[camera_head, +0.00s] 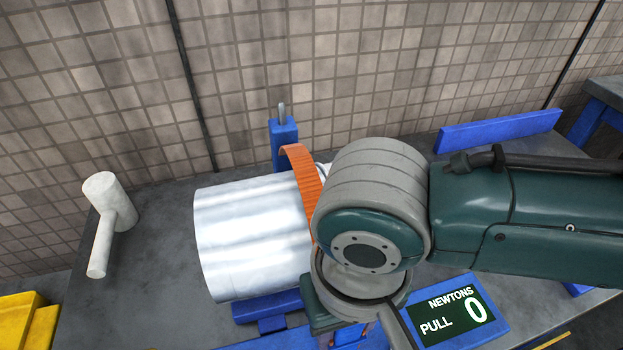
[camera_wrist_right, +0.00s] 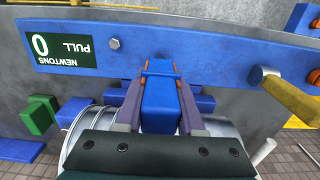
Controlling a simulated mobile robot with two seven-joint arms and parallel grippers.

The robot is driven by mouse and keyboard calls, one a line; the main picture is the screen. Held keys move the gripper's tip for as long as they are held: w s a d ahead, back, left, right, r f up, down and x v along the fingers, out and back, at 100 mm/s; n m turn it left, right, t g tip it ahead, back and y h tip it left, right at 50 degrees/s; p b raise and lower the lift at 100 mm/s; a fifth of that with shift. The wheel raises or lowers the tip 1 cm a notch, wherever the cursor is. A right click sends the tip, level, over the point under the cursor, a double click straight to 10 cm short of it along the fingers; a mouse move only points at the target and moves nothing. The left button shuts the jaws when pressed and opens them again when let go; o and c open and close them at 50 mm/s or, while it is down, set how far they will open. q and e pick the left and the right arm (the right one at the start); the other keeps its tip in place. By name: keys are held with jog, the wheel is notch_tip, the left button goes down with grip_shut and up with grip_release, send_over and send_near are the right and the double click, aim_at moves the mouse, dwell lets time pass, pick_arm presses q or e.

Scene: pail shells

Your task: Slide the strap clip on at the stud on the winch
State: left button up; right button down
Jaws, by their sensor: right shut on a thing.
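My right gripper (camera_wrist_right: 161,78) is shut on a blue block, which I take to be the strap clip (camera_wrist_right: 160,105), between its purple fingers. In the head view my right wrist largely hides gripper and clip. An orange strap (camera_head: 303,180) goes over the silver pail (camera_head: 250,235), which lies on its side. A long blue panel, perhaps part of the winch (camera_wrist_right: 215,58), lies beyond the fingertips in the wrist view. A grey round stud (camera_wrist_right: 114,43) stands on it, left of the clip and apart from it. My left gripper is out of view.
A blue post (camera_head: 284,140) with a grey pin rises behind the pail. A pale mallet (camera_head: 108,215) is at the left. The force display (camera_head: 458,310) reads 0. A yellow handle (camera_wrist_right: 288,95) and a green block (camera_wrist_right: 38,115) flank the gripper in the wrist view.

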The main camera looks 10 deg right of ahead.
aim_at(340, 344)
dwell(0.4)
jog(key=shift+p, duration=0.4)
jog(key=shift+f+b, duration=1.05)
jog(key=shift+f, duration=0.4)
jog(key=shift+f+b, duration=0.65)
jog(key=shift+f, duration=0.3)
jog(key=shift+c, duration=2.2)
grip_release()
jog(key=shift+r, duration=0.1)
notch_tip(340, 344, up, 9)
jog(key=p, duration=0.3)
jog(key=shift+r, duration=0.45)
